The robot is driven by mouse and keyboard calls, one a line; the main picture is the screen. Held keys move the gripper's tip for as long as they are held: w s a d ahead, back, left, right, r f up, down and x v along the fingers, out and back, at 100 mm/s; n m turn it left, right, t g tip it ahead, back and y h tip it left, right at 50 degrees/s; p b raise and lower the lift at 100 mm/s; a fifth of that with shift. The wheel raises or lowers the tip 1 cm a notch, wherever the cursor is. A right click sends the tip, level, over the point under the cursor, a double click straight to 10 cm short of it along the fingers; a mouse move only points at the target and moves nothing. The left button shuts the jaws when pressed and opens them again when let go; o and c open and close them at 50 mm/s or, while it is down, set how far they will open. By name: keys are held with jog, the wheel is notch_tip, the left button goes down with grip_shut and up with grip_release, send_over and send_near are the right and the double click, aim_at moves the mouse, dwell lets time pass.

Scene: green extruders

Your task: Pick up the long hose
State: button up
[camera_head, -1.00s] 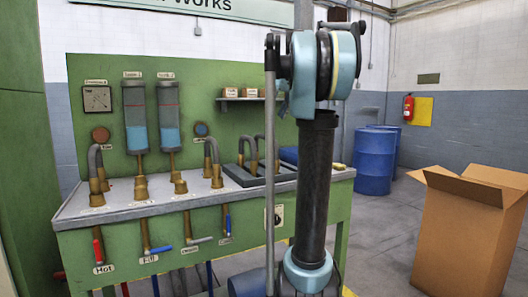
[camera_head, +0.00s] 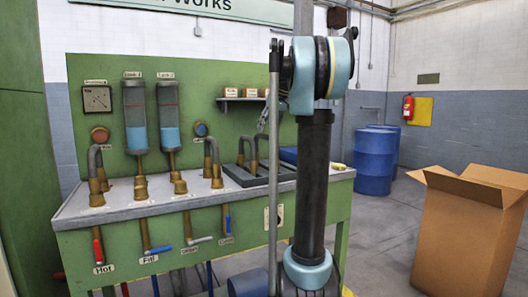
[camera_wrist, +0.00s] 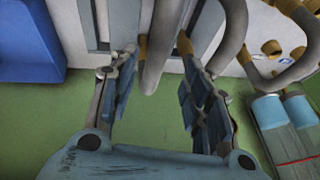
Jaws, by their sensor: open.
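Two grey bent hoses with brass ends stand in the dark tray (camera_head: 232,176) on the bench. The right one (camera_head: 255,147) looks taller than the left one (camera_head: 241,151). In the wrist view, the taller hose (camera_wrist: 155,60) hangs between the fingers of my gripper (camera_wrist: 157,46), and the other tray hose (camera_wrist: 232,35) is to the right, outside them. My gripper is open, with a finger on each side of the hose and no clear grip. In the head view, my arm hides most of the gripper; grey finger parts show above the tray.
Another bent hose (camera_head: 211,158) stands on bench fittings left of the tray. A blue bin (camera_head: 288,155) is right of the tray. The green back panel (camera_head: 100,70) carries gauge cylinders (camera_head: 135,115) and a small shelf (camera_head: 240,99). An open cardboard box (camera_head: 455,235) stands at right.

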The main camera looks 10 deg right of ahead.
aim_at(264, 138)
jog(key=x, duration=0.5)
jog(key=shift+w+d, duration=0.2)
jog(key=shift+w, duration=0.05)
jog(key=shift+w+a+f, duration=0.2)
jog(key=shift+f, duration=0.4)
jog(key=shift+f, duration=0.25)
grip_shut()
